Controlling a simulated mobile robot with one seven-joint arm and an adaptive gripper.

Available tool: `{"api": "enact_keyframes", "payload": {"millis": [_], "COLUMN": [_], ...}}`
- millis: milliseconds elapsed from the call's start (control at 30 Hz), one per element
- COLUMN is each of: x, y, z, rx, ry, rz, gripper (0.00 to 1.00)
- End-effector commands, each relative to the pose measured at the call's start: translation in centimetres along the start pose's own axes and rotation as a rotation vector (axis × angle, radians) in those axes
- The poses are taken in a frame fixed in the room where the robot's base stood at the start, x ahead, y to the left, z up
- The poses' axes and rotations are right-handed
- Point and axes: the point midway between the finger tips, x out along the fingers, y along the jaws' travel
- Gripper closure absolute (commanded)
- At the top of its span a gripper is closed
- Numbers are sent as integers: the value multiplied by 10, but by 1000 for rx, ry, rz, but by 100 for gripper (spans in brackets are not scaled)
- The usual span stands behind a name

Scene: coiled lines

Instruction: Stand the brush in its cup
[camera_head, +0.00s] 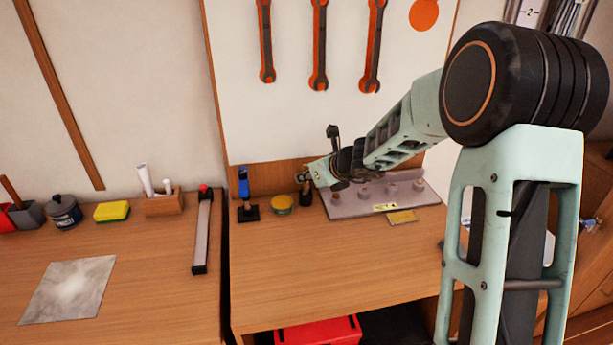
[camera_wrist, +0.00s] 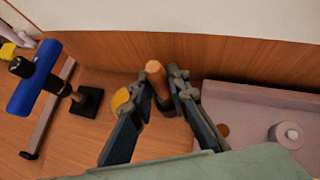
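An orange-brown wooden handle (camera_wrist: 156,80), which looks like the brush's, stands between the fingers of my gripper (camera_wrist: 161,84) in the wrist view. Its lower end meets a small dark holder (camera_wrist: 166,103), which looks like the cup. The bristles are not visible. The fingers are apart, one on each side of the handle, with narrow gaps showing. In the head view, my gripper (camera_head: 308,177) is at the back of the bench, just above the dark cup (camera_head: 306,196). The handle is mostly hidden there by the gripper.
A blue-handled tool (camera_head: 243,182) stands on a black base to the left. A round yellow tin (camera_head: 281,204) sits close left of the cup. A grey metal fixture with pegs (camera_head: 350,208) is close on the right. The bench front (camera_head: 300,265) is clear.

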Motion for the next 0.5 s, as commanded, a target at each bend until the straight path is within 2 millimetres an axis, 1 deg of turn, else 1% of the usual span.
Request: {"api": "enact_keyframes", "payload": {"millis": [33, 67, 100, 367, 500], "x": [0, 0, 0, -1, -5], "y": [0, 0, 0, 0, 0], "z": [0, 0, 0, 1, 7], "rx": [0, 0, 0, 0, 0], "ry": [0, 0, 0, 0, 0], "rz": [0, 0, 0, 0, 0], "gripper": [76, 73, 72, 72, 72]}}
